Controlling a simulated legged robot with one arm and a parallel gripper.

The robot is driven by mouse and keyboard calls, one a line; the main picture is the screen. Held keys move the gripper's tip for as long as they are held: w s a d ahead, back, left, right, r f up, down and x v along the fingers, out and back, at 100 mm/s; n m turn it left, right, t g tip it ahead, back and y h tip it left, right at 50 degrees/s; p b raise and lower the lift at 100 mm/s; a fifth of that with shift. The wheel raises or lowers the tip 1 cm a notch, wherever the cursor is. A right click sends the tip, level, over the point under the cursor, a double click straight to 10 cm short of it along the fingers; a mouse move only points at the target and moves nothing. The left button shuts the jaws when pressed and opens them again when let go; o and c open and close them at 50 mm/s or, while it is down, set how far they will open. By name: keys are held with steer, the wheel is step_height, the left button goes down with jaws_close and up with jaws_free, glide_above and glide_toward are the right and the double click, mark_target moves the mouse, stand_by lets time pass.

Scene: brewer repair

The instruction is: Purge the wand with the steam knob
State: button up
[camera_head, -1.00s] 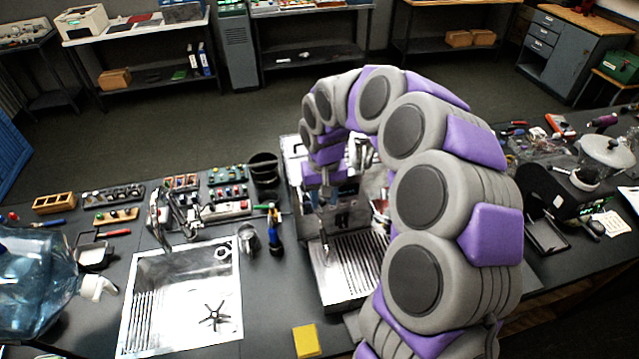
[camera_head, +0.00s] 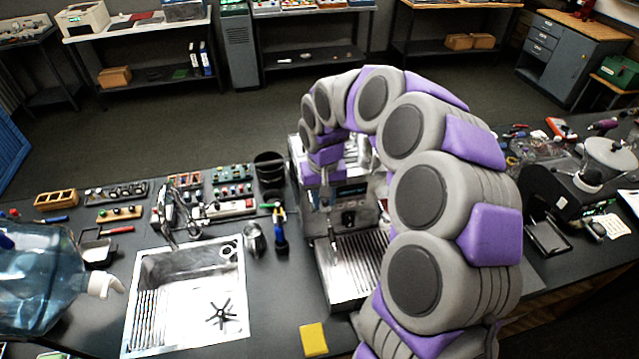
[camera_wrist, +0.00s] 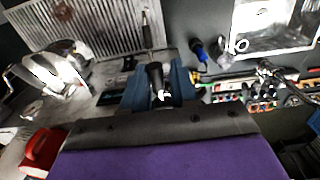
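The espresso machine (camera_head: 345,213) stands on the dark bench, partly hidden behind my arm; its ribbed drip tray (camera_head: 352,262) faces me. The slim metal steam wand (camera_wrist: 147,32) hangs by the drip tray (camera_wrist: 85,35) in the wrist view. A black knob (camera_wrist: 154,76), seemingly the steam knob, lies between the two blue-grey fingers of my gripper (camera_wrist: 158,88). The fingers stand apart, one on each side of it, and a gap seems to show at the right finger. Contact is unclear. My gripper is small and hard to make out in the head view.
Left of the machine are a metal pitcher (camera_head: 255,240), a blue-handled tool (camera_head: 280,230) and a sink (camera_head: 187,295). A yellow sponge (camera_head: 314,339) lies in front. A water jug (camera_head: 45,275) is at far left, a grinder (camera_head: 565,190) at right.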

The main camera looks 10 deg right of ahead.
steer(key=shift+d, duration=0.3)
steer(key=w+d+n+p, duration=0.4)
steer(key=d+n+p, duration=0.2)
steer(key=n, duration=0.9)
steer(key=shift+w+p, duration=0.25)
steer(key=shift+p, duration=0.4)
stand_by(0.6)
stand_by(1.9)
